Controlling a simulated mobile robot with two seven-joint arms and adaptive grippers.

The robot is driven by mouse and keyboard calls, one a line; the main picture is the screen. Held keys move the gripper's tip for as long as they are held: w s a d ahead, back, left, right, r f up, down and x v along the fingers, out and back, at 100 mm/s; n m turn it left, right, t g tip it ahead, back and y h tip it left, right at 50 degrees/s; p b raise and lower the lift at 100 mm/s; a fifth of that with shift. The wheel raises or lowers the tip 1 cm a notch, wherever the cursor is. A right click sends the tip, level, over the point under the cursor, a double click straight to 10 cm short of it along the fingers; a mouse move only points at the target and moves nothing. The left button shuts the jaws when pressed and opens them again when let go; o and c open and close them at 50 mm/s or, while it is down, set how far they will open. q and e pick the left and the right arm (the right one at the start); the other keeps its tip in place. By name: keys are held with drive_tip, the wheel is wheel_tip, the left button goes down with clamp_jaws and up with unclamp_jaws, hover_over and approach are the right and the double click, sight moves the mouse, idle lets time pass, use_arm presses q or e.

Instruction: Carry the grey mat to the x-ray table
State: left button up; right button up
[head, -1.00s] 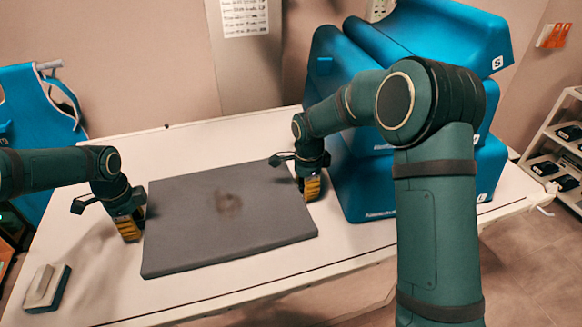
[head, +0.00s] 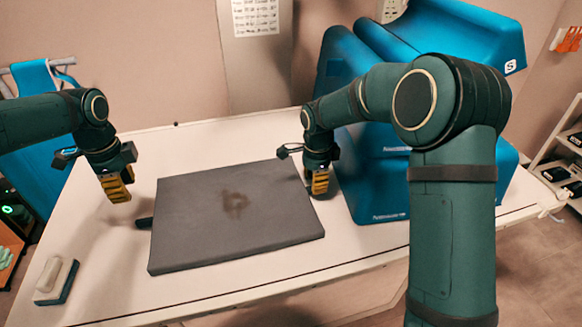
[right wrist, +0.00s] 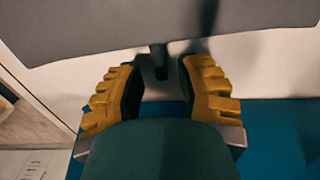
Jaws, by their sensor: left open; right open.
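The grey mat (head: 225,235) lies flat on the white table (head: 110,285), with a dark smudge near its middle. A short black handle (head: 144,222) sticks out from its left edge. My left gripper (head: 117,190) is open and empty, raised to the left of the mat and apart from that handle. My right gripper (head: 318,185) is open at the mat's right edge. In the right wrist view, the mat (right wrist: 90,25) crosses the top and a dark handle (right wrist: 158,62) points between the open yellow fingers of this gripper (right wrist: 158,88). I cannot identify the x-ray table.
Large blue cushions (head: 370,195) are stacked right beside my right gripper. A small white-and-dark block (head: 56,280) lies at the table's front left. A shelf (head: 562,150) stands at the far right. The table behind the mat is clear.

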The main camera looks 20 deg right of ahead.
wheel_tip(320, 180, up, 10)
drive_tip(key=shift+f, duration=0.25)
drive_tip(key=shift+f, duration=0.1)
idle(0.4)
